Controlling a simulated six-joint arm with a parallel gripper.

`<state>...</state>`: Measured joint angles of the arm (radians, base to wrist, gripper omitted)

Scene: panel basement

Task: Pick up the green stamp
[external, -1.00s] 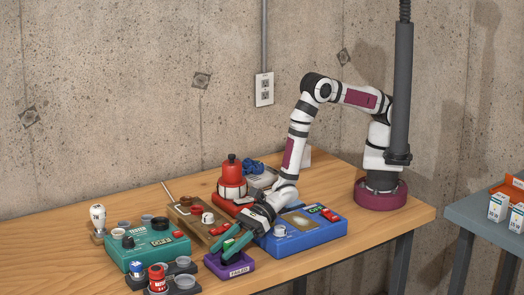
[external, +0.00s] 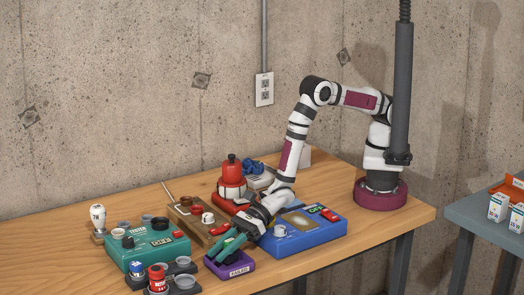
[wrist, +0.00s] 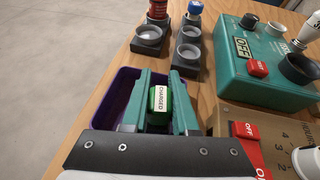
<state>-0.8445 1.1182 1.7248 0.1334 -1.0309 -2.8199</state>
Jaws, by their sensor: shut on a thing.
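The green stamp (wrist: 162,98) has a white label reading "CHARGED". In the wrist view it sits between the two green fingers of my gripper (wrist: 164,82), which are shut on it. The purple tray (wrist: 124,92) lies below and around the fingers. In the external view my gripper (external: 224,248) is over the purple tray (external: 240,270), with its fingers pointing down and left. There the fingers hide the stamp. I cannot tell how far the stamp is above the tray.
The teal device (external: 150,252) and dark cup holders (external: 183,283) with a red jar (external: 157,278) stand to the left. The blue device (external: 305,236) is close on the right. A brown panel (external: 190,222) and a red bottle (external: 232,170) are behind. The table's front edge is near.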

